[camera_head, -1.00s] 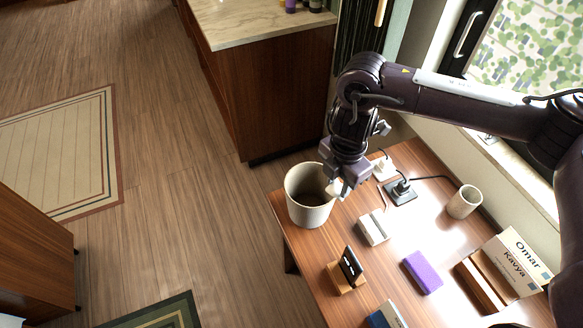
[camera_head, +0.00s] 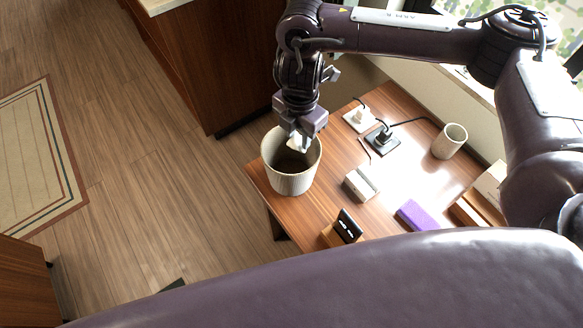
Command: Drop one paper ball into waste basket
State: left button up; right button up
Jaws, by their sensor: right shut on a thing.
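The waste basket (camera_head: 292,184) is a pale, ribbed, round bin, open at the top, at the far left corner of the wooden desk. My right gripper (camera_head: 298,143) points down over the basket's opening. It is shut on a small white paper ball (camera_head: 297,146), which shows between the fingertips. The ball is over the opening, near the far side of the rim; how high above it is hard to tell. The inside of the basket is dark and partly hidden by the gripper. My left gripper is not in view.
On the desk (camera_head: 320,205) are a grey-white block (camera_head: 361,184), a small dark-screened device on a wooden stand (camera_head: 347,227), a purple block (camera_head: 417,215), a beige cup (camera_head: 450,141) and plugs with cables (camera_head: 382,140). A wooden cabinet (camera_head: 225,75) stands behind. A large purple part of mine covers the bottom.

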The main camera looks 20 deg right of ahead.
jog(key=o, duration=1)
jog(key=shift+f, duration=0.2)
jog(key=shift+r, duration=0.1)
notch_tip(320, 180, up, 7)
jog(key=shift+r, duration=0.25)
